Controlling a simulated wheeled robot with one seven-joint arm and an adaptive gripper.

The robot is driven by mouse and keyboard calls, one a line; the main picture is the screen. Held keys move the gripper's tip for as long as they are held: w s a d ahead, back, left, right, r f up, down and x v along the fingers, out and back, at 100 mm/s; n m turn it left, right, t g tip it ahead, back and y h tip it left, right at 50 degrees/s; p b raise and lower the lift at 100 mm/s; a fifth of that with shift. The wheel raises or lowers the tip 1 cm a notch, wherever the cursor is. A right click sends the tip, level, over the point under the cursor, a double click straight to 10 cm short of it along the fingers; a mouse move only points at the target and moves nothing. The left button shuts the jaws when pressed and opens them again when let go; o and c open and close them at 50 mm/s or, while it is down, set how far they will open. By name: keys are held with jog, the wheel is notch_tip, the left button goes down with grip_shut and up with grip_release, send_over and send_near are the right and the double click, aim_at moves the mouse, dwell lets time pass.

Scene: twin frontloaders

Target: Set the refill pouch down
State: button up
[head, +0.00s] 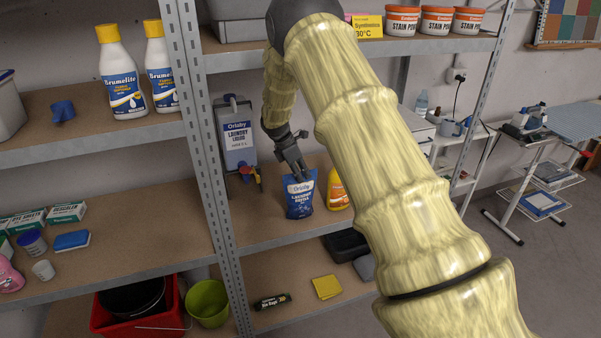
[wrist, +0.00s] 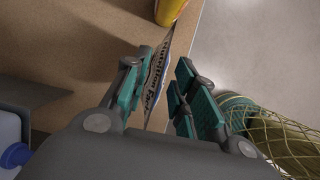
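The blue refill pouch (head: 300,199) stands upright at the front of the middle shelf (head: 262,226). My gripper (head: 296,170) is right above it, with its fingers at the pouch's top. In the wrist view the pouch (wrist: 157,72) shows edge-on between the two fingers of my gripper (wrist: 158,92). The left finger is close to or touching the pouch. A gap shows between the pouch and the right finger, so the gripper looks open around it. The pouch's base is hidden in the wrist view.
A yellow-orange bottle (head: 337,190) stands just right of the pouch; it also shows in the wrist view (wrist: 168,10). A large Laundry Liquid container (head: 238,137) stands at the back left with a red-and-yellow spray head near it. The metal shelf post (head: 212,170) is left. The shelf's front edge is close.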

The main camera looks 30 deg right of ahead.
jog(key=shift+w+a+r+b, duration=0.1)
jog(key=shift+a+r+b, duration=0.1)
jog(key=shift+r+b, duration=0.25)
jog(key=shift+w+a+r+b, duration=0.1)
jog(key=shift+a+r+b, duration=0.45)
jog(key=shift+a+r, duration=0.2)
jog(key=w+a+b, duration=0.2)
jog(key=a+b, duration=0.2)
jog(key=a, duration=0.7)
jog(key=shift+w+r, duration=0.15)
jog(key=shift+r, duration=0.1)
jog(key=shift+f, duration=0.1)
